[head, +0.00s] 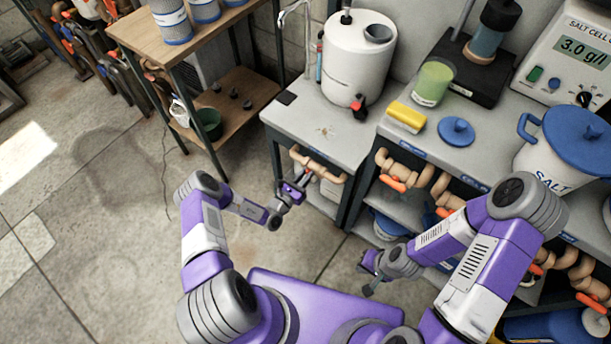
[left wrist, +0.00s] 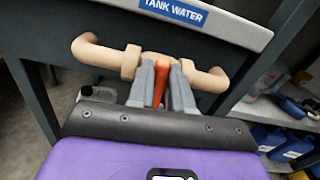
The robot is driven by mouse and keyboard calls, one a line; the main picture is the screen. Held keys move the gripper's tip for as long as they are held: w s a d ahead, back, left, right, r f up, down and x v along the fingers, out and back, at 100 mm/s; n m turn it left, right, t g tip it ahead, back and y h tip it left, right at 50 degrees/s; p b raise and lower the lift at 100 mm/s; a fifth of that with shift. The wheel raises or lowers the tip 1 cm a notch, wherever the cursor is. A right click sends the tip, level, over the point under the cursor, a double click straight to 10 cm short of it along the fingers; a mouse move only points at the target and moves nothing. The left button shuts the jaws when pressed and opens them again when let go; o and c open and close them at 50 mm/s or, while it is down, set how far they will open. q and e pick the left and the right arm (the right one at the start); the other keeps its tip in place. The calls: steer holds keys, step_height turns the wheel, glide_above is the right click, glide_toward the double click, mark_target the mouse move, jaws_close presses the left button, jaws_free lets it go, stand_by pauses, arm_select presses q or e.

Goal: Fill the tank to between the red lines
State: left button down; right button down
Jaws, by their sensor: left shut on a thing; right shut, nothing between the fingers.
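The white tank (head: 352,65) stands on the grey bench, with a dark round opening on top and a red-and-black tap (head: 359,104) low on its front. A thin tube (head: 319,58) with blue and red parts shows at its left; I cannot make out red lines or a level. My left gripper (head: 300,180) is at the bench front. In the left wrist view its fingers (left wrist: 161,88) are shut on the orange valve handle (left wrist: 160,82) of the tan pipe (left wrist: 105,57), below the "TANK WATER" label (left wrist: 172,8). My right gripper (head: 369,275) is shut and empty, low before the right bench.
A grey faucet (head: 296,25) stands behind the tank's left. The right bench carries a green beaker (head: 433,82), a yellow sponge (head: 406,116), a blue lid (head: 456,131) and a salt bucket (head: 548,150). More orange-handled pipes (head: 392,183) run below. Open floor lies left.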

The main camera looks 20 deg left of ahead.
arm_select(q)
steer(key=shift+a+f+n, duration=0.1)
steer(key=shift+a+n, duration=0.05)
steer(key=shift+n, duration=0.95)
steer(key=c, duration=1.1)
jaws_free()
steer(key=p+v, duration=0.2)
steer(key=v, duration=0.5)
steer(key=shift+s, duration=0.25)
